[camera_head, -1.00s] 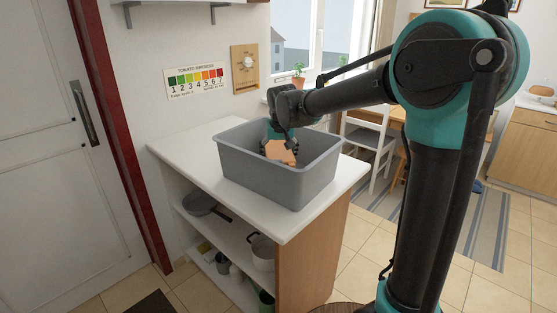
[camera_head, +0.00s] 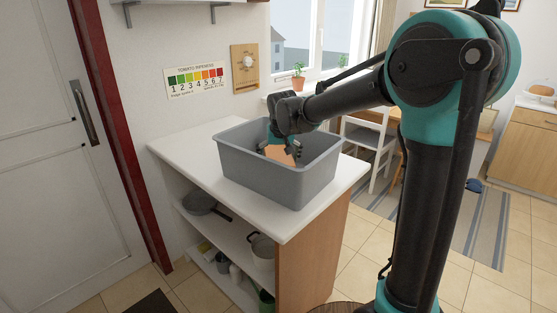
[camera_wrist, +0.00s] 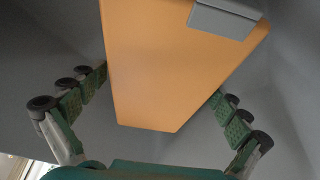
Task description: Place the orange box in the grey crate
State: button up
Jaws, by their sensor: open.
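The grey crate (camera_head: 262,172) stands on the white top of a shelf unit. The orange box (camera_head: 279,154) is inside the crate, tilted, with its lower part hidden behind the crate's front wall. My gripper (camera_head: 286,150) reaches down into the crate around the box. In the wrist view the orange box (camera_wrist: 165,75) lies between the two spread, green-padded fingers of my open gripper (camera_wrist: 160,84). The pads are close to the box's sides; whether they touch it I cannot tell. A small grey piece (camera_wrist: 224,18) shows over the box's upper right.
The white countertop (camera_head: 190,150) has free room left of the crate and in front of it. Pans and pots sit on the shelves below. A white chair (camera_head: 371,140) stands behind, and a door (camera_head: 60,160) is at the left.

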jog(key=v, duration=1.2)
jog(key=shift+r, duration=0.1)
